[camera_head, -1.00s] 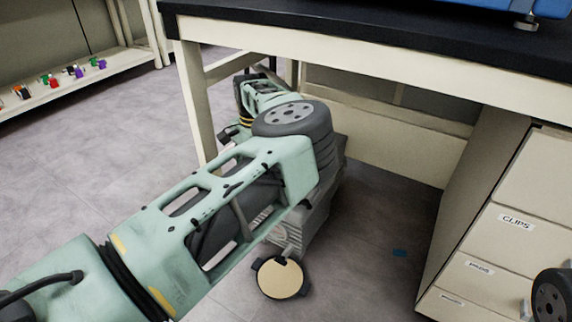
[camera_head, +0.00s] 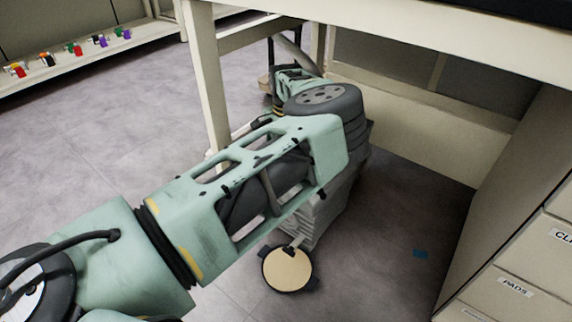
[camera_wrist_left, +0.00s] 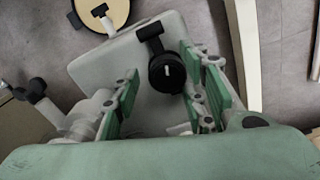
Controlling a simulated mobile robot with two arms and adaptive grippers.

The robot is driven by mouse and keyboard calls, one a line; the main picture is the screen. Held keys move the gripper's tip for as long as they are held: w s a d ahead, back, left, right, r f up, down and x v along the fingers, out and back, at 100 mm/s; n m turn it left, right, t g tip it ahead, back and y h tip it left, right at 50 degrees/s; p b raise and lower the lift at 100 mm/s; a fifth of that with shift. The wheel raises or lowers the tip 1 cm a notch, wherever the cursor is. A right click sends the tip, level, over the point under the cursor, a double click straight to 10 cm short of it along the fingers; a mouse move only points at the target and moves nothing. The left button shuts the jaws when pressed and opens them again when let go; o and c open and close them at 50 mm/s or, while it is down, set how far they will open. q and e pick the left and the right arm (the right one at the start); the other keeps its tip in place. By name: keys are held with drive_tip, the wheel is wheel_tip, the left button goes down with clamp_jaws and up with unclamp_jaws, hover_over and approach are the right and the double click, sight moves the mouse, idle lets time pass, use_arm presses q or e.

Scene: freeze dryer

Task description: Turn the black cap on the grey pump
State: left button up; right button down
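The grey pump (camera_head: 328,212) stands on the floor under the bench, partly hidden behind my left arm in the head view. Its pale grey top also shows in the left wrist view (camera_wrist_left: 105,68). The black cap (camera_wrist_left: 167,73) sits on that top, with a black arm-like piece beside it. My left gripper (camera_wrist_left: 161,75) is open, with one green finger on each side of the cap. The cap is nearer the right-hand finger, with a wide gap to the left-hand one. Contact cannot be told. The head view hides the cap and fingertips. My right gripper is not in view.
The bench (camera_head: 430,32) overhangs the pump, and its leg (camera_head: 207,90) stands left of it. A drawer cabinet (camera_head: 515,265) stands at right. A round tan disc (camera_head: 287,269) is at the pump's near end. Open floor lies left, toward a low shelf (camera_head: 75,62).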

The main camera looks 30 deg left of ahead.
use_arm(q)
drive_tip(key=shift+f, duration=0.2)
drive_tip(key=c, duration=1)
drive_tip(key=shift+d, duration=0.1)
